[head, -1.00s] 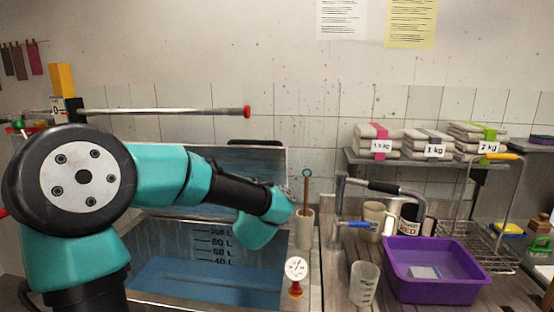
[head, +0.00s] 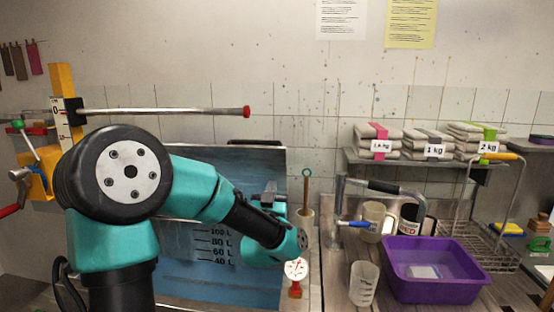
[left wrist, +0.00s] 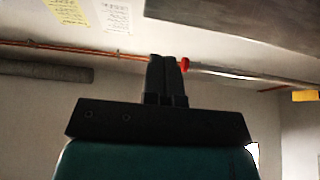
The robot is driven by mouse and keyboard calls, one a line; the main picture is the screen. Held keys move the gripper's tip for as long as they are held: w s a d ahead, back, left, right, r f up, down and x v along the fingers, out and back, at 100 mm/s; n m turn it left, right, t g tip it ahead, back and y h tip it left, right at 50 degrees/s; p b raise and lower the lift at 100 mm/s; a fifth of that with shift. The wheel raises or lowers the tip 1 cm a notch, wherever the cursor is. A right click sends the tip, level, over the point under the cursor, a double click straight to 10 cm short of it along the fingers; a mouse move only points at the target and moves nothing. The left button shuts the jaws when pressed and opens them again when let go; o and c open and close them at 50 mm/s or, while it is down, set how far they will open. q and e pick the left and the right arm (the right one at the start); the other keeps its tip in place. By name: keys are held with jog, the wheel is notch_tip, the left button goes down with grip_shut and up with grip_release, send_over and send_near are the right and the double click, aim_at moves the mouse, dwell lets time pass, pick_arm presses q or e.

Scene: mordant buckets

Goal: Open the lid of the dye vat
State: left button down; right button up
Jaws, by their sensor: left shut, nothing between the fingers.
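The dye vat (head: 212,270) is a metal tank with a litre scale and blue liquid inside, partly hidden by my left arm. Its blue-grey lid (head: 240,158) stands raised, upright at the back of the vat. My left gripper (head: 269,187) is in front of the lid's right part, pointing up. In the left wrist view, the left gripper (left wrist: 167,82) is shut and empty, its fingers side by side. Whether it touches the lid cannot be told. My right gripper is not in view.
A dial thermometer (head: 296,269) stands at the vat's right edge. A horizontal rod with a red end (head: 165,112) runs above the lid. A purple tub (head: 436,290), a beaker (head: 363,284) and a wire basket (head: 486,240) are to the right.

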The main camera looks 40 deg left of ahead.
aim_at(278, 153)
pick_arm(q)
jog(key=x, duration=1.3)
